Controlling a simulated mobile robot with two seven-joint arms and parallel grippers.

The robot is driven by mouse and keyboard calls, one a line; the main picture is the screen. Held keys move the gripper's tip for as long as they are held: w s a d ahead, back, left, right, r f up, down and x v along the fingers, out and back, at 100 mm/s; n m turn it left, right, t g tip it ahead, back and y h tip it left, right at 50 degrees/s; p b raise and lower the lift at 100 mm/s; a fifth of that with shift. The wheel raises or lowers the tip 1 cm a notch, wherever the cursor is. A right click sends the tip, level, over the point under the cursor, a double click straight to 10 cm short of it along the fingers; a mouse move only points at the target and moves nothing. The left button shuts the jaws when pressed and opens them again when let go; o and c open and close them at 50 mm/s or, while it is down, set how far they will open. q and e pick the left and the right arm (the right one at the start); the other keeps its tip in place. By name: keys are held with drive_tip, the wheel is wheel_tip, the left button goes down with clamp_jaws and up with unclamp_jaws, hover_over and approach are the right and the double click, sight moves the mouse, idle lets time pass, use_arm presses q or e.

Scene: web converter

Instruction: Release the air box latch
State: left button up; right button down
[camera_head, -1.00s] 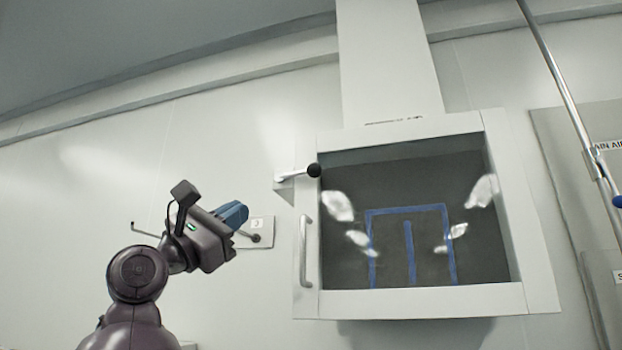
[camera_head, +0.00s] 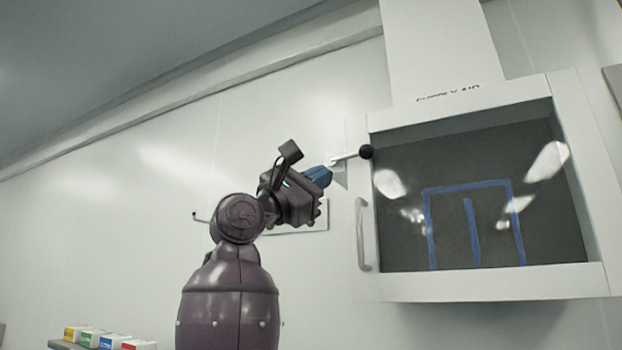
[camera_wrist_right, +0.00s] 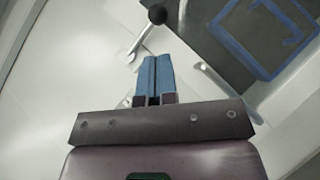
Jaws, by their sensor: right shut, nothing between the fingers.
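The air box (camera_head: 455,290) is a white-framed cabinet with a dark window on the wall at the right. Its latch (camera_head: 345,157) is a pale lever ending in a black ball knob (camera_head: 366,152), at the upper left of the frame. The knob also shows at the top of the right wrist view (camera_wrist_right: 157,14). My right gripper (camera_head: 324,174) has blue fingers, shut and empty, close to the lever's left end, left of and slightly below the knob. Whether it touches the lever I cannot tell. In the right wrist view the fingertips (camera_wrist_right: 155,60) point toward the lever. My left gripper is out of view.
A vertical handle (camera_head: 362,234) is on the box's left side, below the latch. A white duct (camera_head: 440,45) rises above the box. Several small coloured boxes (camera_head: 90,339) stand at the lower left. The wall left of my arm is mostly bare.

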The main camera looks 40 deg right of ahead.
sight(362, 155)
drive_tip(key=p+x, duration=0.2)
drive_tip(key=x, duration=0.6)
drive_tip(key=shift+r, duration=0.2)
drive_tip(key=shift+d+r, duration=0.25)
drive_tip(key=shift+d, duration=0.3)
